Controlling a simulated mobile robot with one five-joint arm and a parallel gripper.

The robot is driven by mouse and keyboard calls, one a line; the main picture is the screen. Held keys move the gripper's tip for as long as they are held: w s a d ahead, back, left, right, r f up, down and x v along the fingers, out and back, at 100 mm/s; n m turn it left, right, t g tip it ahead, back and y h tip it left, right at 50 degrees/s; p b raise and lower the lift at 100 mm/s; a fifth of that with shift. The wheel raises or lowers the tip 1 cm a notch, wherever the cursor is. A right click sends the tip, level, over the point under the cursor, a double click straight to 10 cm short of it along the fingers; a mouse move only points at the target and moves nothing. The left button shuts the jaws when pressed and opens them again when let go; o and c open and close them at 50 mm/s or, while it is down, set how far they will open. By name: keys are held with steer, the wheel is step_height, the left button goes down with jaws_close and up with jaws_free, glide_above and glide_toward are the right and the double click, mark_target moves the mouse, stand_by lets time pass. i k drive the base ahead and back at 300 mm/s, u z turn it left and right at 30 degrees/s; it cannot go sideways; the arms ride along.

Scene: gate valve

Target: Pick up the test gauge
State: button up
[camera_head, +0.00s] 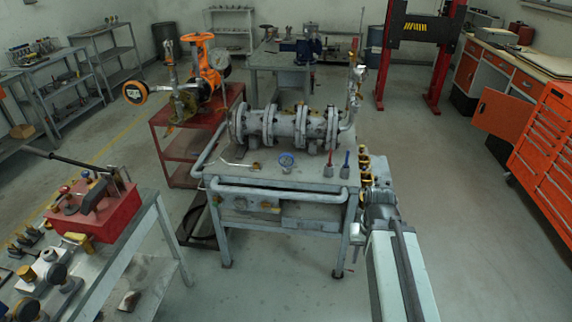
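A red-handled tool (328,160) and a blue-handled tool (346,165) stand between the gauge and my gripper. A thin bent tool (238,165) lies left of the gauge. A red cart (180,150) adjoins the bench's left side. Floor is free at front and right.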

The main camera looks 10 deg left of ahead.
mark_target(286, 160)
steer(key=z, duration=0.65)
steer(key=i, duration=1.1)
steer(key=u, duration=1.05)
